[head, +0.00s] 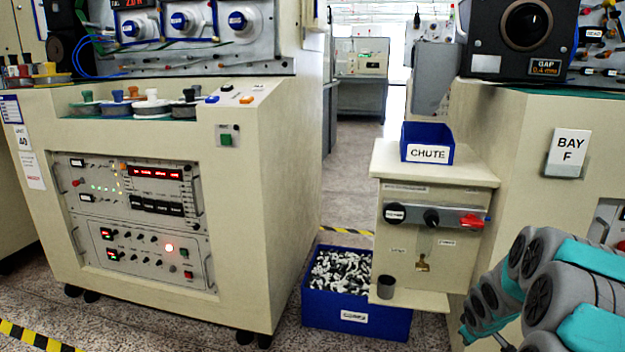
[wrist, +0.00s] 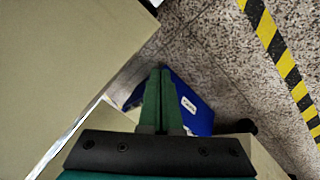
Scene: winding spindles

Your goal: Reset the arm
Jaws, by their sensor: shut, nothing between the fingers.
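My arm (head: 560,290), grey and teal, is folded at the lower right of the head view, in front of the cabinet under the BAY F sign. My gripper (wrist: 160,72) shows in the wrist view as two green fingers side by side, touching along their length. It is shut and empty. Below the fingers in that view is the speckled floor with a blue bin (wrist: 190,108), partly hidden behind them. In the head view the fingers are not clearly visible.
The blue bin (head: 355,318) full of small pieces stands on the floor beside the chute stand (head: 435,175). A blue CHUTE tray (head: 427,155) sits on top. A large cream console (head: 275,200) stands left. The aisle floor (head: 345,190) between is clear.

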